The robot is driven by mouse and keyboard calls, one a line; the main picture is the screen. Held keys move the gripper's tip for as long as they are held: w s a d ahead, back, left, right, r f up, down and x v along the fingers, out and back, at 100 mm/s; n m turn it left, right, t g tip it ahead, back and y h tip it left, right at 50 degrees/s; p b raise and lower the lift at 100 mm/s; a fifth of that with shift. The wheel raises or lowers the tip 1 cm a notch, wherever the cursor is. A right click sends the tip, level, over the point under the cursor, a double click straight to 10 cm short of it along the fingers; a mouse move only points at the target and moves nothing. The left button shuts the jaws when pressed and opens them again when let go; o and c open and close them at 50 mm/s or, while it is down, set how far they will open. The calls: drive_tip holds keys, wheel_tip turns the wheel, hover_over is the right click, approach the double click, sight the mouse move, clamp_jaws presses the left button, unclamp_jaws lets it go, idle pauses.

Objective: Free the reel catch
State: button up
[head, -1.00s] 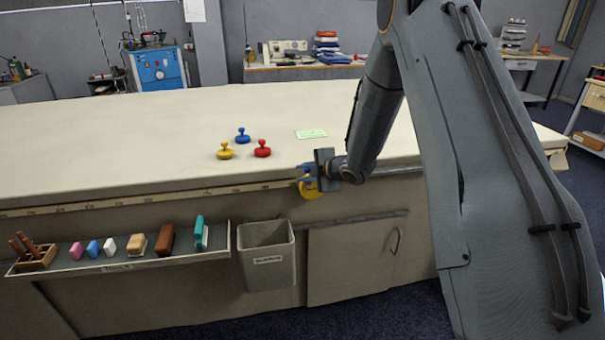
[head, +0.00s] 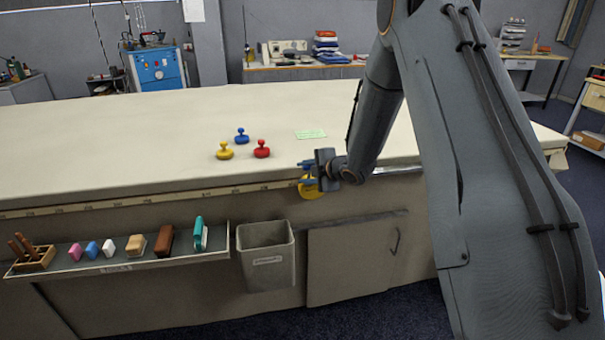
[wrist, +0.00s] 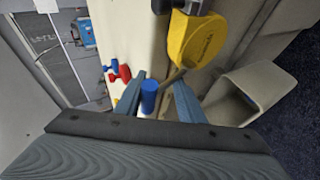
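A yellow reel (wrist: 197,42) with dark lettering hangs at the table's front edge. It also shows in the head view (head: 311,191), partly behind my gripper. In the wrist view a thin lever runs from beside the reel to a blue cylindrical grip (wrist: 149,96), which looks like the catch handle. My gripper (wrist: 160,92) has one finger on each side of this blue grip. A gap shows at the right finger, so the fingers look open around it; contact on the left is unclear. In the head view my gripper (head: 306,172) is at the table edge.
Yellow (head: 225,151), blue (head: 242,136) and red (head: 262,149) knobbed weights stand on the table (head: 100,130), with a green card (head: 311,134) nearby. Below the edge are a grey bin (head: 266,275), a tray of small items (head: 125,263) and a cabinet door (head: 350,265).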

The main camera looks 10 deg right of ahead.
drive_tip(key=shift+d+r, duration=0.15)
drive_tip(key=shift+d, duration=0.2)
drive_tip(key=shift+s+d+r+p, duration=0.2)
drive_tip(key=shift+r+p, duration=0.2)
drive_tip(key=shift+r, duration=0.05)
drive_tip(key=shift+s+d+r+p, duration=0.25)
drive_tip(key=shift+r+p, duration=0.1)
drive_tip(key=shift+r, duration=0.15)
drive_tip(key=shift+s+d+r+p, duration=0.15)
drive_tip(key=shift+s+r+p, duration=0.05)
drive_tip(key=shift+r+p, duration=0.25)
drive_tip(key=shift+s+d+r+p, duration=0.3)
drive_tip(key=shift+d+r, duration=0.1)
drive_tip(key=shift+d, duration=0.05)
drive_tip(key=shift+s+a+r+p, duration=0.15)
drive_tip(key=shift+s+r+p, duration=0.15)
drive_tip(key=shift+r, duration=0.1)
drive_tip(key=shift+s+d+r+p, duration=0.3)
drive_tip(key=shift+s+r+p, duration=0.1)
drive_tip(key=shift+r+p, duration=0.2)
drive_tip(key=shift+s+d+r+p, duration=0.3)
drive_tip(key=shift+s+r+p, duration=0.15)
drive_tip(key=shift+r, duration=0.15)
drive_tip(key=shift+r, duration=0.1)
drive_tip(key=b+v, duration=0.2)
drive_tip(key=v, duration=0.5)
drive_tip(key=shift+s+d, duration=0.2)
drive_tip(key=shift+s, duration=0.05)
